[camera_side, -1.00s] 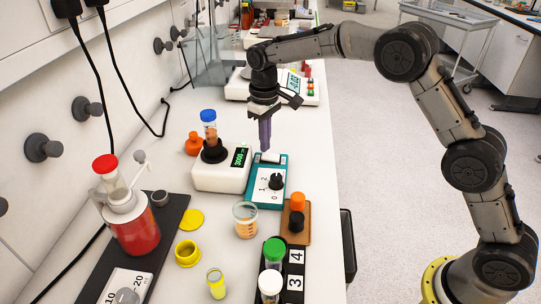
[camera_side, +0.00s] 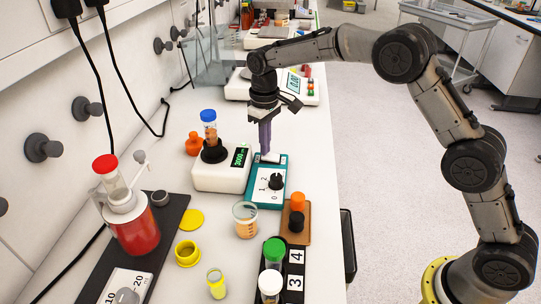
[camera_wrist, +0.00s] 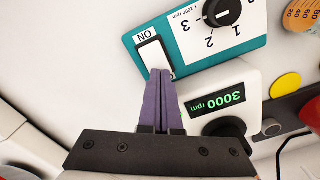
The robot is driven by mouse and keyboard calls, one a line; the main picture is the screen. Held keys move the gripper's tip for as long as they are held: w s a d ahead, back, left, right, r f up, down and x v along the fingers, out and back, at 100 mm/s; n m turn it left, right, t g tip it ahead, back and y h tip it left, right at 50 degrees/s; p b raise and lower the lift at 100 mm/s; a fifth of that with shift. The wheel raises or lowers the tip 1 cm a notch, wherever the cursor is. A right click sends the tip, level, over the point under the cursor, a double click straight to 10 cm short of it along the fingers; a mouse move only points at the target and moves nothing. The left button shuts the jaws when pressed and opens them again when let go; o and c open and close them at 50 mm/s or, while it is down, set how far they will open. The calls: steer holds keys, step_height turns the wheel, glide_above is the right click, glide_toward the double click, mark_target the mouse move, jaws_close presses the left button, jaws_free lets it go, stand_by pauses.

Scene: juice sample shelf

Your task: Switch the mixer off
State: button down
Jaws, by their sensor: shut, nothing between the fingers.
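The mixer (camera_side: 218,178) is a white box with a green display reading 3000 in the wrist view (camera_wrist: 216,102). A blue-capped tube (camera_side: 209,128) with orange contents stands upright in its black cup. A teal control box (camera_side: 252,192) sits beside it, with a black dial (camera_side: 276,182) and a white rocker switch (camera_side: 270,157). In the wrist view, the switch (camera_wrist: 153,56) has an ON label at one end. My gripper (camera_side: 265,151) is shut and empty, pointing down. Its purple fingertips (camera_wrist: 160,74) are at the switch's end opposite the label; I cannot tell whether they touch.
A red-filled bottle (camera_side: 135,232) stands at left. A balance (camera_side: 270,85) lies behind my gripper.

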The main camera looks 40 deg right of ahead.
steer(key=shift+f, duration=0.45)
steer(key=shift+r, duration=3.55)
steer(key=shift+d+r, duration=0.1)
step_height(320, 180, up, 5)
steer(key=t, duration=0.1)
glide_above(270, 154)
steer(key=s+d+r+t, duration=0.1)
steer(key=s+d+r, duration=0.1)
steer(key=s+r, duration=0.3)
steer(key=s+d+r+m+t, duration=0.1)
steer(key=s+d+r+t, duration=0.15)
steer(key=s+r, duration=0.7)
steer(key=s+d+f+m, duration=0.1)
steer(key=s+f, duration=0.1)
steer(key=s, duration=0.5)
steer(key=s+d+f, duration=0.2)
steer(key=s, duration=0.6)
steer(key=s+f+m+t, duration=0.1)
steer(key=s+f, duration=0.6)
steer(key=f, duration=0.3)
steer(key=shift+f, duration=0.15)
